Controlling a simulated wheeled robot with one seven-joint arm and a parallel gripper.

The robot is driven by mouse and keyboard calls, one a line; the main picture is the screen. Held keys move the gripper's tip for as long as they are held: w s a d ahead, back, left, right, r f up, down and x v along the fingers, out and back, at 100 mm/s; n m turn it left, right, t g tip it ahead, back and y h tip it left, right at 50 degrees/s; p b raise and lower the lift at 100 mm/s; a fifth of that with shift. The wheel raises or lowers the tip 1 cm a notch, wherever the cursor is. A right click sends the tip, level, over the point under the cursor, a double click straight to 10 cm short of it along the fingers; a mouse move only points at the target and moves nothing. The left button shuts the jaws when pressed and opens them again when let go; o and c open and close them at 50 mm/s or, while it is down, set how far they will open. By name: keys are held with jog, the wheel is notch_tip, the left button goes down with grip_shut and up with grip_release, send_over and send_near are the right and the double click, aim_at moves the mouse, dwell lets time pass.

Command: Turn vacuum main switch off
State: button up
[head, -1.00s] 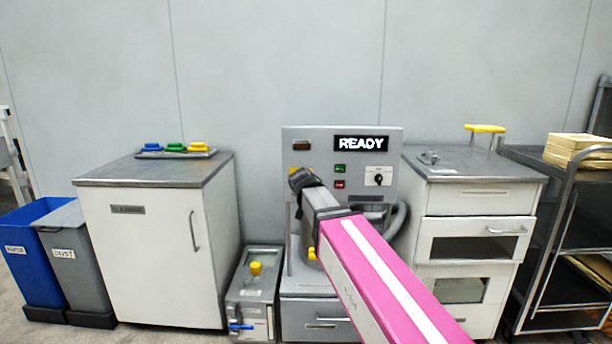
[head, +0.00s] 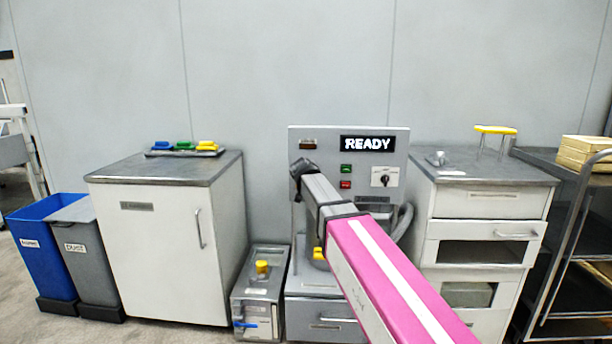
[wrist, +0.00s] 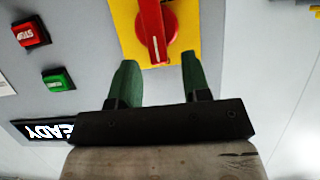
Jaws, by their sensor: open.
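In the wrist view, a red rotary switch (wrist: 153,25) sits on a yellow plate (wrist: 185,33) on the grey machine panel. Its red handle stands vertical in the picture, with a white mark near the end closest to my gripper. My gripper (wrist: 159,62) is open, with one green finger on each side of the knob's near end. I cannot tell whether the fingers touch the knob. In the head view, my arm's end covers that part of the machine panel (head: 320,140), so the red switch is hidden there.
A green button (wrist: 58,80) and a red stop button (wrist: 31,32) are close by on the panel. The display (head: 367,144) reads READY. A black selector knob (head: 385,181) is further right. A white cabinet (head: 165,250) and a drawer unit (head: 480,225) flank the machine.

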jog(key=shift+x, duration=1.15)
grip_shut()
jog(key=shift+a, duration=0.1)
jog(key=a+f+n+t+h, duration=0.1)
jog(key=n+h, duration=0.1)
jog(key=n, duration=0.2)
jog(key=a+f+n+t+h, duration=0.1)
jog(key=n+h, duration=0.1)
jog(key=n, duration=0.3)
jog(key=a+f+n+h, duration=0.1)
jog(key=n+h, duration=0.2)
jog(key=n, duration=0.1)
jog(key=shift+t, duration=0.4)
jog(key=shift+f+n, duration=0.1)
jog(key=shift+n, duration=0.2)
